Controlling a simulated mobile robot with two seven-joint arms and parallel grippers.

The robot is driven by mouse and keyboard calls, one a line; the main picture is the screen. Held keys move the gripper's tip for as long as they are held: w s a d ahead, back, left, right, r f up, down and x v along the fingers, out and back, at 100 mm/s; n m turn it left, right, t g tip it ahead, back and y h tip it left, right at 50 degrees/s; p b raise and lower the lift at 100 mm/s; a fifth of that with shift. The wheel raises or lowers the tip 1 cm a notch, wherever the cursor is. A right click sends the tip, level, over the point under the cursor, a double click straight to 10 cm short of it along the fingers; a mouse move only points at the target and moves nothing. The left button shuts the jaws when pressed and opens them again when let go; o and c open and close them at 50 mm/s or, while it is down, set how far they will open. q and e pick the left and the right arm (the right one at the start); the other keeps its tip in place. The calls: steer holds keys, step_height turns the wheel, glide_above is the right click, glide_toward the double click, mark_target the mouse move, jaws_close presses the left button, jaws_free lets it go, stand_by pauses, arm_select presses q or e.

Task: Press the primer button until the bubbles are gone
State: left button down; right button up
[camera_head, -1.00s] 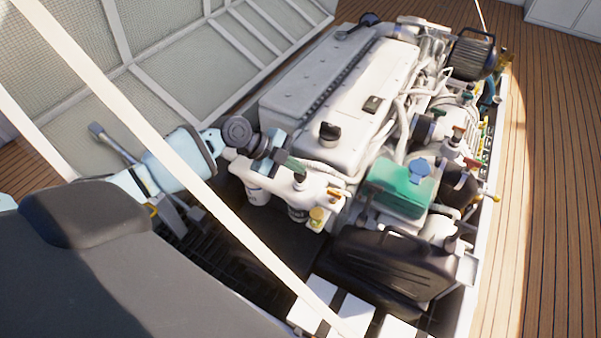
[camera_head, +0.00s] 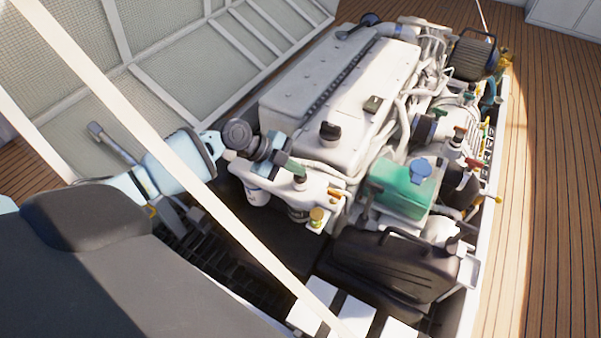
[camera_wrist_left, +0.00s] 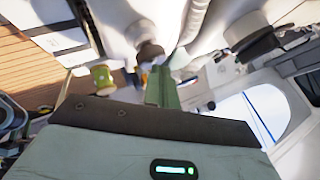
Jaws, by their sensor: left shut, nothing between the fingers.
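A dark round knob (camera_head: 300,181), which looks like the primer button, sits on top of the white filter housing (camera_head: 325,188) at the front of the engine. It also shows as a dark-tipped knob in the left wrist view (camera_wrist_left: 150,52). My left gripper (camera_head: 299,171) is shut and empty, its green fingers close to the knob. In the left wrist view the shut fingertips (camera_wrist_left: 158,72) lie just beside the knob; I cannot tell whether they touch it. No bubbles can be made out. My right gripper is out of view.
A green tank with a blue cap (camera_head: 420,170) and a black canister (camera_head: 390,265) stand to the right. A pale strut (camera_head: 130,115) crosses the view in front of my left arm.

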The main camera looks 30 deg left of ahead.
mark_target(296, 176)
arm_select(q)
steer(key=shift+f, duration=0.3)
steer(key=shift+r, duration=0.1)
stand_by(0.3)
steer(key=shift+r+p, duration=0.6)
steer(key=shift+r, duration=0.65)
steer(key=shift+r, duration=0.1)
step_height(296, 176, up, 5)
steer(key=p, duration=0.3)
stand_by(0.5)
